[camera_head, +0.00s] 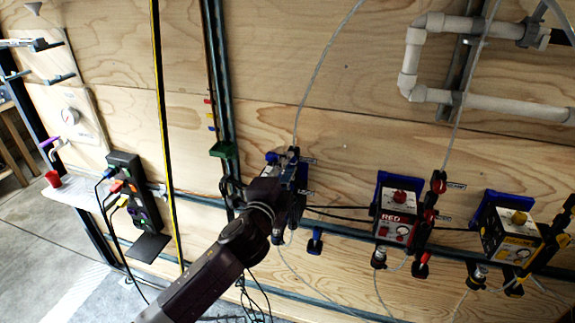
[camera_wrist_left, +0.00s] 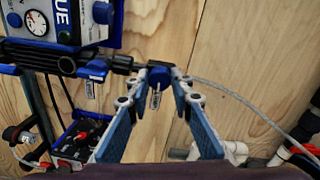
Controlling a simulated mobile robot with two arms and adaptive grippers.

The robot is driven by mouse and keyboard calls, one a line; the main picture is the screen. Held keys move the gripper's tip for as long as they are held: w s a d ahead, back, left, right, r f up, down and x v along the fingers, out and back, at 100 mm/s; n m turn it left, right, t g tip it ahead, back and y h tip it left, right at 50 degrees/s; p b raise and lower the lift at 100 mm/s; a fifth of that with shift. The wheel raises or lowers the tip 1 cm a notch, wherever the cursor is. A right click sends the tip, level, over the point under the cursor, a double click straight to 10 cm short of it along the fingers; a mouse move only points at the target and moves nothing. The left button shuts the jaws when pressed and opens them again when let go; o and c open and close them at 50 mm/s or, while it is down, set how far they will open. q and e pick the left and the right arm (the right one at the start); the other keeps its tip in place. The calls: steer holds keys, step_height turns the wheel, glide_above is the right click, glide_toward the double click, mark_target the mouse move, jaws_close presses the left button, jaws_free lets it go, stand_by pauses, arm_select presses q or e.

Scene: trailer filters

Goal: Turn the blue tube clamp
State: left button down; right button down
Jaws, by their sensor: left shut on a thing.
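The blue tube clamp (camera_wrist_left: 157,73) is a small round blue knob with a hanging tag, on a line with a clear tube leaving to the right in the left wrist view. My left gripper (camera_wrist_left: 158,82) has its two blue-grey fingers closed in around the clamp, shut on it. In the head view my left gripper (camera_head: 285,180) is at the blue unit on the wall, and the arm hides most of that unit and the clamp. The unit labelled BLUE, with a round gauge (camera_wrist_left: 35,22), shows beside the clamp in the wrist view. My right gripper is not in view.
A red unit (camera_head: 396,213) and a yellow unit (camera_head: 512,236) hang to the right along a dark rail. Grey-white pipes (camera_head: 490,102) run at the upper right. A black power strip (camera_head: 130,185) is at the left. Loose cables hang below.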

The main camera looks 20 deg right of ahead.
arm_select(q)
steer(key=shift+f, duration=0.1)
stand_by(0.4)
steer(key=c, duration=1.7)
jaws_free()
steer(key=v, duration=1.2)
